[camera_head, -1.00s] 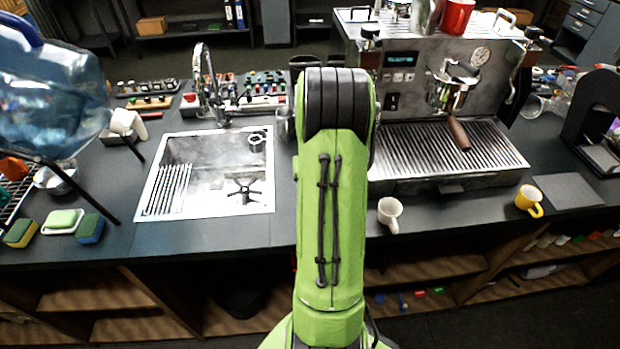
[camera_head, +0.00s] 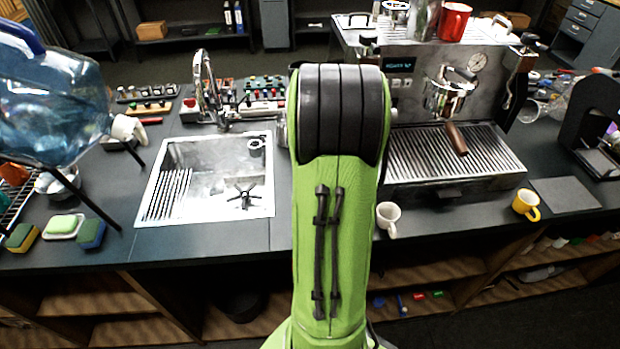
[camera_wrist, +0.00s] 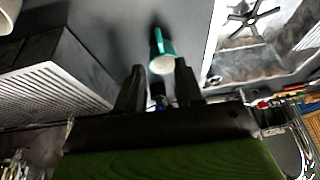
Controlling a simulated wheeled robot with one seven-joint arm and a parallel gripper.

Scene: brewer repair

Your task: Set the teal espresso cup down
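The teal espresso cup (camera_wrist: 165,46) shows in the wrist view on the dark counter, between the sink and the espresso machine, with a pale face toward the camera. My gripper (camera_wrist: 158,75) has its two black fingers spread on either side of the line to the cup. The cup looks to be just beyond the fingertips, with no clear grip on it; contact with the right finger cannot be ruled out. In the head view my green arm hides both the cup and the gripper.
The sink (camera_head: 160,212) lies left of my arm, and the espresso machine (camera_head: 415,160) stands to the right. A white cup (camera_head: 388,218) and a yellow cup (camera_head: 526,204) stand at the front of the counter. A large water bottle (camera_head: 50,105) is at the far left.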

